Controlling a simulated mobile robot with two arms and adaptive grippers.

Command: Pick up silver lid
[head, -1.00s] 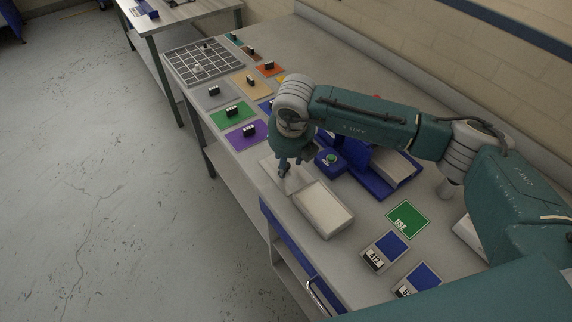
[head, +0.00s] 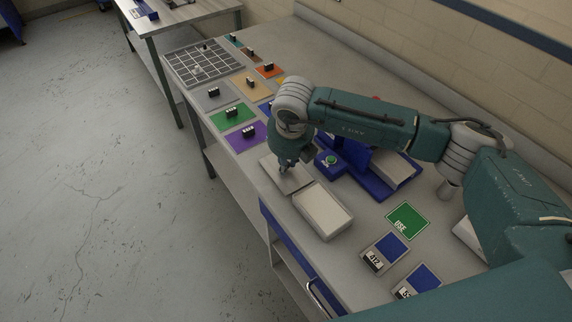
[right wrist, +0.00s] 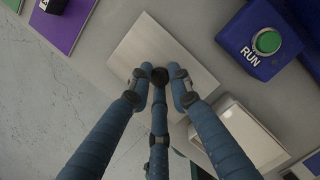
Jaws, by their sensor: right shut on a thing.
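The silver lid (head: 272,167) is a flat pale metal plate beside a light box, on the bench's front side. In the right wrist view the lid (right wrist: 150,45) has a small dark round knob (right wrist: 160,76) near its middle. My right gripper (head: 286,167) points down over the lid. In the right wrist view its three blue fingers (right wrist: 160,82) are closed in around the knob. The fingers partly hide the knob and the plate's near part. I cannot tell whether the plate touches the bench. My left gripper is not in view.
The light rectangular box (head: 323,211) stands close to the lid. A blue RUN box with a green button (head: 331,159) is just behind. Colored mats, including a purple one (head: 246,135), lie to the left. A green USE card (head: 408,221) lies to the right.

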